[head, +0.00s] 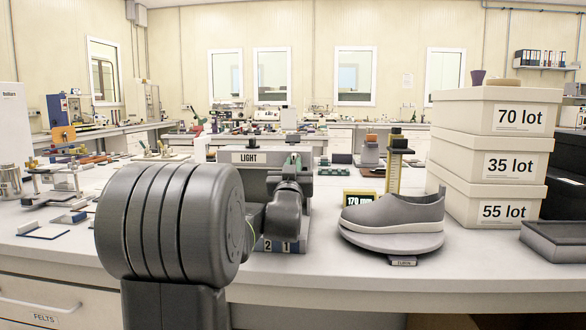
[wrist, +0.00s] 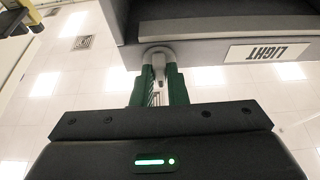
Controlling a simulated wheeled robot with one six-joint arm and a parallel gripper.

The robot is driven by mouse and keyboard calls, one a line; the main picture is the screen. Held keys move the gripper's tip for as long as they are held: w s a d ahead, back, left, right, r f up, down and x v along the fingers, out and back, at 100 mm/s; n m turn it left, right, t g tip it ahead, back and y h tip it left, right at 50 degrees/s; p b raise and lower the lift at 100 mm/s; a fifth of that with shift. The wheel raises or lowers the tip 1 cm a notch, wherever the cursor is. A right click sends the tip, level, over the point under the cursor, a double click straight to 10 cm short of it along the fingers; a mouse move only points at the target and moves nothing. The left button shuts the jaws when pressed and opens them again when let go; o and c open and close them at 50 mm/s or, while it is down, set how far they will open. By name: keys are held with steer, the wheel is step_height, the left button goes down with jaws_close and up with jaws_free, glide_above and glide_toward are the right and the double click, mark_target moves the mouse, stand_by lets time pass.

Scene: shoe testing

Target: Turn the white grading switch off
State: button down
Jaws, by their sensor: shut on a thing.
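The grey light box (head: 258,178) with its LIGHT label (head: 249,157) stands on the bench in the head view, partly hidden behind my arm. In the wrist view the LIGHT label (wrist: 268,52) appears upside down on the box's edge. A small pale switch lever (wrist: 158,58) with a rounded grey mount sits at that edge, left of the label there. My gripper (wrist: 157,74) has its green fingers shut on the lever, one on each side. In the head view my gripper (head: 293,161) is at the box's upper right. The lever's on or off position cannot be told.
A grey shoe (head: 395,213) rests on a round stand right of the box, beside a gauge and a small display (head: 360,198). Stacked lot boxes (head: 495,165) stand farther right. Small tools (head: 55,185) lie at the left.

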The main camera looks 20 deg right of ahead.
steer(key=shift+f, duration=0.15)
steer(key=c, duration=1.4)
jaws_free()
steer(key=shift+c, duration=0.2)
step_height(320, 180, up, 10)
steer(key=p, duration=0.2)
steer(key=shift+p, duration=0.4)
step_height(320, 180, down, 10)
steer(key=b, duration=0.3)
steer(key=shift+m+p, duration=0.3)
steer(key=shift+p, duration=0.05)
